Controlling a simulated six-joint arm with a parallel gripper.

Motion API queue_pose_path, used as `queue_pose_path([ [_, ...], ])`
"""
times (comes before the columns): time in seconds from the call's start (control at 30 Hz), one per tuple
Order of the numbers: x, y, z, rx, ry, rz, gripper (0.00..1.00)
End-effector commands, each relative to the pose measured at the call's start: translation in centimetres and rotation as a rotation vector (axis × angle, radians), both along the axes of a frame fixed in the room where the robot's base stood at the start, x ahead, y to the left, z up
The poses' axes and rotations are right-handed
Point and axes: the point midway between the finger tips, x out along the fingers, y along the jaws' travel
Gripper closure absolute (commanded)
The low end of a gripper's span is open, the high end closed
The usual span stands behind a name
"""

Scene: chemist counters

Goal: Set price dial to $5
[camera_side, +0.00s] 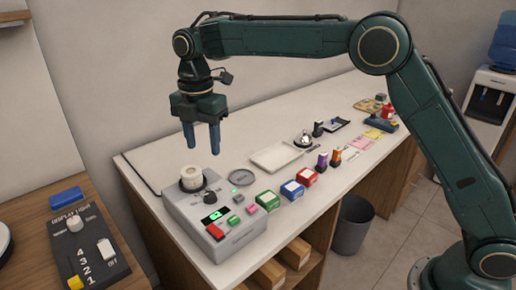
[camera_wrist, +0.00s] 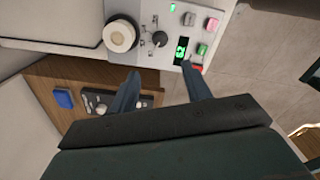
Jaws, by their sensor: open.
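The grey label machine (camera_side: 238,240) stands at the near left end of the white counter, with a paper roll (camera_side: 193,177) on top. Its black price dial (camera_side: 210,197) sits beside the roll, with small markings around it that I cannot read. The dial shows in the wrist view (camera_wrist: 159,39) too, pointer tilted. The green display (camera_wrist: 181,50) beside it shows a digit too small to read surely. My gripper (camera_side: 202,147) is open and empty, pointing down above the machine, apart from the dial. In the wrist view its fingertips (camera_wrist: 160,70) lie below the dial.
A red button (camera_side: 215,231) and several coloured buttons are on the machine. Coloured boxes (camera_side: 292,190), a tray (camera_side: 277,156) and a bell (camera_side: 303,139) stand farther along the counter. A display light panel (camera_side: 89,245) and a blue block (camera_side: 66,197) are on the wooden counter at left.

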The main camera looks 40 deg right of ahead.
Motion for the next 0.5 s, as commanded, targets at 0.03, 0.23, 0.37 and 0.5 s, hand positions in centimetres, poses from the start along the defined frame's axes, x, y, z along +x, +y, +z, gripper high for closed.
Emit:
queue_pose_path([
  [0.03,0.0,0.0,0.0,0.000,0.000,0.001,0.52],
  [0.23,0.0,0.0,-0.3,0.000,0.000,-0.001,0.52],
  [0.37,0.0,0.0,-1.1,0.000,0.001,-0.002,0.52],
  [0.5,-0.1,0.0,-2.5,-0.001,0.003,-0.002,0.52],
])
